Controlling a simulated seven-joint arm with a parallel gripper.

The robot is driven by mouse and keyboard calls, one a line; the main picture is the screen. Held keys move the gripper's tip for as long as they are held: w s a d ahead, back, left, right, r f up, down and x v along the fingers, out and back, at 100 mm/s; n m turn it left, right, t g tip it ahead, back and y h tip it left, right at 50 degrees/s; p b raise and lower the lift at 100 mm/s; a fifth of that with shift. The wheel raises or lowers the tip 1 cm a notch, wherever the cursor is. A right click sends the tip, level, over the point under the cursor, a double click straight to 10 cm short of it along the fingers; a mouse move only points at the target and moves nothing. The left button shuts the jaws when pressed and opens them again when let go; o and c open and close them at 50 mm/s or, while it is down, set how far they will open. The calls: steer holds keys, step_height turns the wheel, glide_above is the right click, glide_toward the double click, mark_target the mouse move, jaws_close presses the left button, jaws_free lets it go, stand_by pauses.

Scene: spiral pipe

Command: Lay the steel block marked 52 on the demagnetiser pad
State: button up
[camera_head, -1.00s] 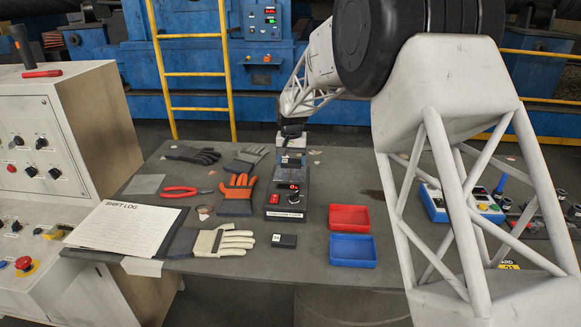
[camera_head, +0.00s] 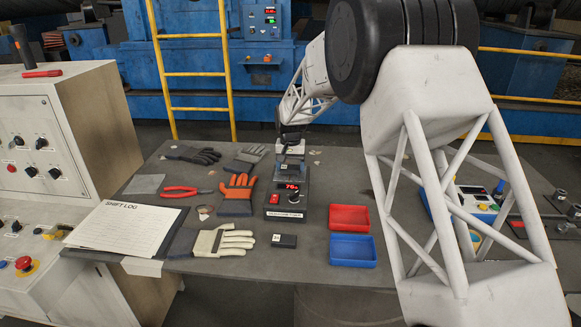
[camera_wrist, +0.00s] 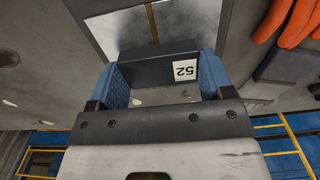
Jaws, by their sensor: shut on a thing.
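My gripper (camera_head: 291,164) is over the demagnetiser (camera_head: 287,200), a dark box with a red lit display reading about 76, a red switch and a knob. In the wrist view, the blue fingers (camera_wrist: 160,82) are shut on the dark steel block (camera_wrist: 150,69), whose white label reads 52 upside down. The demagnetiser's pale metal pad (camera_wrist: 120,35) shows just beyond the block in that view. I cannot tell whether the block touches the pad. In the head view the fingers largely hide the block.
Another dark block (camera_head: 284,241) with a white label lies in front of the demagnetiser. A red tray (camera_head: 349,208) and a blue tray (camera_head: 353,262) stand to the right. An orange glove (camera_head: 239,187), a cream glove (camera_head: 225,240) and red pliers (camera_head: 181,191) lie left.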

mark_target(291, 167)
steer(key=shift+f, duration=0.25)
steer(key=o, duration=1.2)
steer(key=shift+r, duration=0.1)
step_height(291, 167, up, 12)
steer(key=shift+r, duration=0.1)
steer(key=shift+d, duration=0.1)
stand_by(0.8)
